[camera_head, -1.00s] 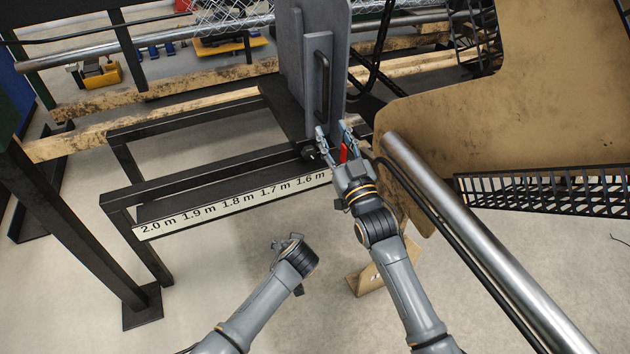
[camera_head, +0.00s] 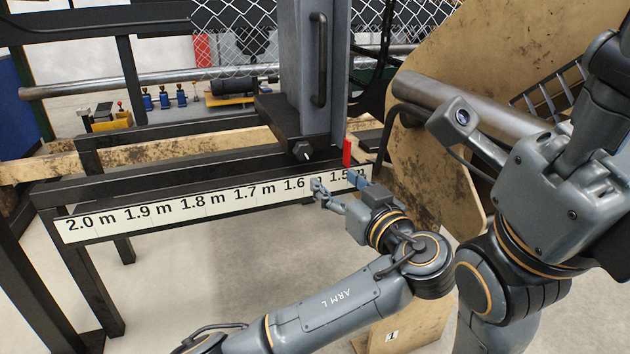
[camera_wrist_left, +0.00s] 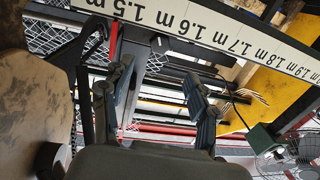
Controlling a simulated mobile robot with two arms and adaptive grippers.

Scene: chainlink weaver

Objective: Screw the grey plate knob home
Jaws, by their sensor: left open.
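The grey plate (camera_head: 326,70) stands upright with a black handle on its face. The dark plate knob (camera_head: 303,150), with a bright tip, sits at its lower front edge. In the left wrist view, the picture is upside down and a small bright-tipped part that looks like the knob (camera_wrist_left: 160,43) shows beyond the fingers. My left gripper (camera_head: 338,188) is open and empty, just below and right of the knob, in front of the scale. Its two fingers (camera_wrist_left: 158,85) are spread apart in the left wrist view. My right arm (camera_head: 550,180) fills the right side; its fingers cannot be made out.
A white scale (camera_head: 160,213) runs along the black rail. A red pointer (camera_head: 347,152) stands right of the knob, close to my left gripper. A steel roller (camera_head: 440,95) and a tan panel (camera_head: 410,180) lie to the right. Open floor shows below the rail.

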